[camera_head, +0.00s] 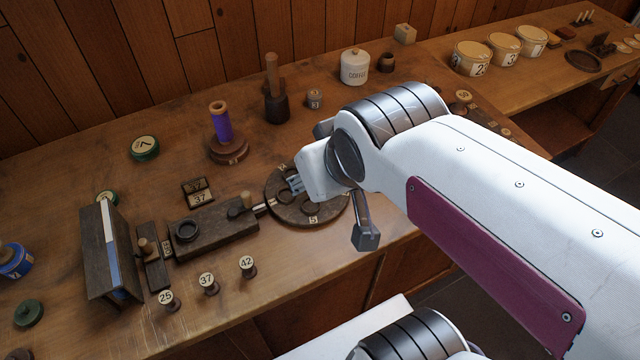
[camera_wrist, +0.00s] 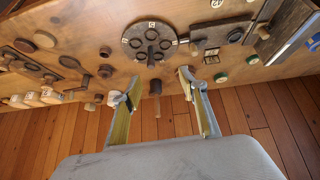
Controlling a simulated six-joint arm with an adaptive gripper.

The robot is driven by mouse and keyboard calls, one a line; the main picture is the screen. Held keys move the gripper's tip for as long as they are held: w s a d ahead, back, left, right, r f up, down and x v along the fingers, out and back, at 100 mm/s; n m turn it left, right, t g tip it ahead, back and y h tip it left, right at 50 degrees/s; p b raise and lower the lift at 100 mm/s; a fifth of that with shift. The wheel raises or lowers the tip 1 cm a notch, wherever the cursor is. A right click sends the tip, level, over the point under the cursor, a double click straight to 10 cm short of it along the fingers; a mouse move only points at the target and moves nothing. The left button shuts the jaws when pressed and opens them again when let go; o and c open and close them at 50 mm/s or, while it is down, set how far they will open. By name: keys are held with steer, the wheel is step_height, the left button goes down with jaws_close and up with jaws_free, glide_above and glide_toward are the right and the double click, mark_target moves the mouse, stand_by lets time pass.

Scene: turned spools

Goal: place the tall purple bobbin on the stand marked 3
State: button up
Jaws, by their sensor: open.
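The tall purple bobbin (camera_head: 221,124) stands upright on a round brown base (camera_head: 229,152) in the head view, with a tan rim on top. In the wrist view I cannot make it out; a finger may hide it. A small grey stand (camera_head: 314,99) behind it to the right carries a label that looks like 3. My gripper (camera_wrist: 155,82) is open and empty in the wrist view. In the head view it is above the table's front right part, to the right of the bobbin and apart from it.
A dark holder with a tall wooden rod (camera_head: 274,90) stands between bobbin and grey stand. A white jar (camera_head: 355,67) stands right of the stand. A numbered round plate (camera_head: 290,213) lies near my gripper. Numbered pegs and an upright dark board (camera_head: 103,252) are at front left.

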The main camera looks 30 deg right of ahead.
steer(key=s+a+g, duration=0.1)
steer(key=s, duration=0.5)
steer(key=shift+a+y, duration=0.2)
steer(key=shift+y, duration=0.1)
steer(key=shift+r, duration=0.1)
stand_by(0.8)
